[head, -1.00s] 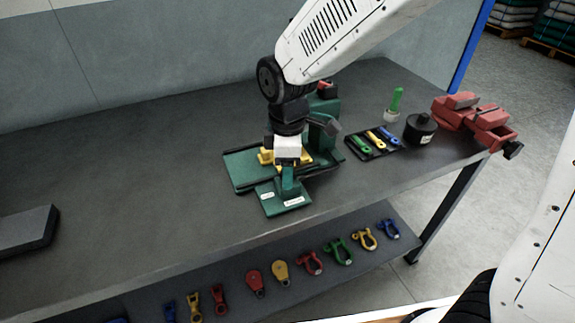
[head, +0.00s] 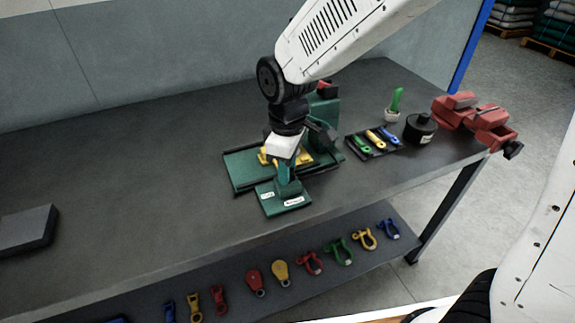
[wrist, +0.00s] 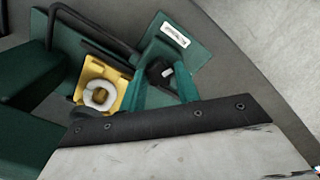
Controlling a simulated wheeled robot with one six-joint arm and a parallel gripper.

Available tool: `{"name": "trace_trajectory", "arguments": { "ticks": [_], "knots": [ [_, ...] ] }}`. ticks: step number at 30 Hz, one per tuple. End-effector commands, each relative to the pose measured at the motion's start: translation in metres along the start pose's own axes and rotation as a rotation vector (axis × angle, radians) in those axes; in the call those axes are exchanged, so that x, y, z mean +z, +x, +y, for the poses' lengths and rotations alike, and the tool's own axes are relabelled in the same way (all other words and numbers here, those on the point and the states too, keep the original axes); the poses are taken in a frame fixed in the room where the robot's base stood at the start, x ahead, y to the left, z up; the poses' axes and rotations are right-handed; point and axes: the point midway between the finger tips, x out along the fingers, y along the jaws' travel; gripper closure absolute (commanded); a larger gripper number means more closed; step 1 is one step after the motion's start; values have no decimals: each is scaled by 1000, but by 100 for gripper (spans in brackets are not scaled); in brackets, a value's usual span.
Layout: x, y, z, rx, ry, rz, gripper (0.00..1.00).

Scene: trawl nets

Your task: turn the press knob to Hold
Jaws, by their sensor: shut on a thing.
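The press knob (wrist: 160,70) is a small black knob with a pale mark, seen in the wrist view between my gripper's teal fingers. In the head view the fingers hide it. My gripper (head: 287,186) points down over the front green plate (head: 268,207) and is shut on the knob. The plate carries two white labels in the head view; one label (wrist: 175,35) shows in the wrist view. Their words are too small to read. The green press (head: 325,112) stands behind, with a yellow block (wrist: 100,85) holding a pale ring beside my fingers.
To the right are a tray (head: 373,145) of coloured tools, a green-handled item (head: 396,100), a black round pot (head: 420,128) and a red vise (head: 480,120). A grey slab (head: 28,230) lies at left. Shackles and blocks lie on the lower shelf (head: 235,300). The bench's left middle is clear.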

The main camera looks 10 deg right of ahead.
Motion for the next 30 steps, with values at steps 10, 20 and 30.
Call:
{"name": "trace_trajectory", "arguments": {
  "ticks": [10,20,30],
  "knots": [
    [0,-1,0,1,328,2,91],
    [-1,-1,1,1,641,2,91],
    [-1,-1,1,1,951,3,91]
  ]
}}
